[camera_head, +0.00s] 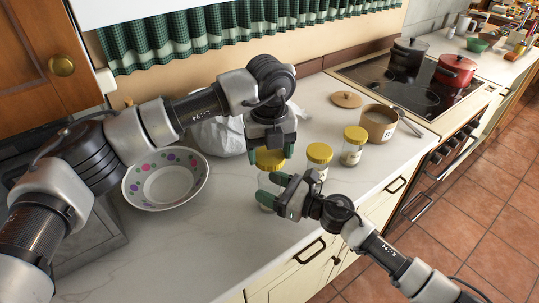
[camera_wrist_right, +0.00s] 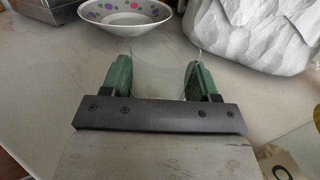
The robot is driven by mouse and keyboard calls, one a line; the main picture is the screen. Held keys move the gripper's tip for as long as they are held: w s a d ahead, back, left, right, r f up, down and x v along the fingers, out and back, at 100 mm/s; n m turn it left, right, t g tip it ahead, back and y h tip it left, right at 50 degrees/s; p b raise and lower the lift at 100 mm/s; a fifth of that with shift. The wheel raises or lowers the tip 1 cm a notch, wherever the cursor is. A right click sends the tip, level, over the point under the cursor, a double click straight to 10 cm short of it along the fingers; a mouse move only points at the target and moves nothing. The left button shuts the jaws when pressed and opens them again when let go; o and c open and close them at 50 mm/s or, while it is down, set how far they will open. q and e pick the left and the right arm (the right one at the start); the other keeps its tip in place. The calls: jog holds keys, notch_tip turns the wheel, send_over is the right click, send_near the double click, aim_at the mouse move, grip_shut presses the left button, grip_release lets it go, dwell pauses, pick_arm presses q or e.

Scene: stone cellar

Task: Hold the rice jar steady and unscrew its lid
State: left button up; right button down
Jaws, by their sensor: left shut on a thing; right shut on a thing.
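A clear glass jar stands upright on the counter with a yellow lid (camera_head: 270,159). Its body (camera_head: 264,186) is partly covered by my grippers, and I cannot read any label on it. My left gripper (camera_head: 271,150) comes down from above and is shut on the yellow lid. My right gripper (camera_head: 271,188) reaches in from the right and is shut on the jar's body below the lid. In the right wrist view, the transparent glass (camera_wrist_right: 158,70) fills the space between the green fingers. The lid is outside that view.
Two more yellow-lidded jars (camera_head: 319,154) (camera_head: 354,146) stand to the right. Behind them are an open brown canister (camera_head: 378,124) and a round wooden lid (camera_head: 346,99). A dotted bowl (camera_head: 166,199) and a white crumpled bag (camera_head: 217,136) stand left. The counter's front edge is close.

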jog(key=shift+c, duration=0.9)
grip_release()
